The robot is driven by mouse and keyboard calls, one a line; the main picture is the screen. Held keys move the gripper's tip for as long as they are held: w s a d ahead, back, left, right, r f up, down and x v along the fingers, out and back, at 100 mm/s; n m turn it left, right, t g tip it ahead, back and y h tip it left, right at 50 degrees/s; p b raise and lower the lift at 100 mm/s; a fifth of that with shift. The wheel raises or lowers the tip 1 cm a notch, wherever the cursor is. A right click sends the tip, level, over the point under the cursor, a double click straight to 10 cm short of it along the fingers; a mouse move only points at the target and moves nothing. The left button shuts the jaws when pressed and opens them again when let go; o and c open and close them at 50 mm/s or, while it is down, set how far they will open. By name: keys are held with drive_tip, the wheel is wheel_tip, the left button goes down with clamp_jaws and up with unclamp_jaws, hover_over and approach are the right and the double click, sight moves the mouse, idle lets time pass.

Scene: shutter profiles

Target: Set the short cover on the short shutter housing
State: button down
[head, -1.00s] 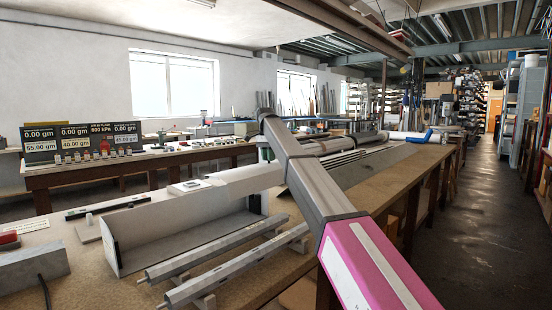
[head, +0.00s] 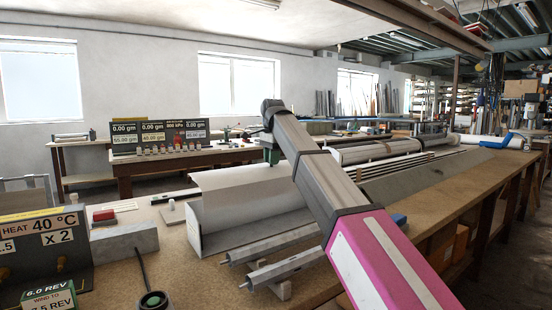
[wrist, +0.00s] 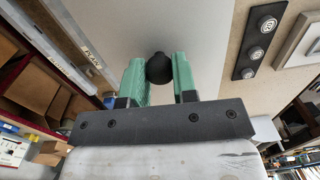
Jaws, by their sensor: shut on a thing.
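The short cover (head: 232,177) is a pale grey sheet in the head view. It lies over the back and top of the short shutter housing (head: 245,227), a light grey open-fronted trough with an end plate at its left. I cannot tell whether cover and housing touch. My gripper (wrist: 160,70) has green fingers shut on a black knob on the cover, whose flat pale face (wrist: 170,25) fills the upper middle of the wrist view. In the head view my arm hides most of the gripper and the cover's right end.
Two grey bars (head: 285,268) lie in front of the housing. A grey block (head: 125,240) and a heat sign (head: 45,235) stand at the left. Longer profiles (head: 375,152) lie behind my arm at the right. Bare bench top shows at the front.

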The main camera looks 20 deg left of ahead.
drive_tip(key=shift+s+a, duration=0.5)
drive_tip(key=shift+s, duration=0.35)
drive_tip(key=shift+f, duration=0.15)
wheel_tip(320, 180, down, 8)
idle(0.5)
drive_tip(key=shift+f, duration=0.45)
idle(0.6)
drive_tip(key=c, duration=0.8)
unclamp_jaws()
drive_tip(key=shift+r, duration=0.1)
drive_tip(key=r, duration=1)
drive_tip(key=shift+d+r, duration=0.25)
drive_tip(key=shift+r, duration=0.05)
drive_tip(key=shift+s, duration=0.15)
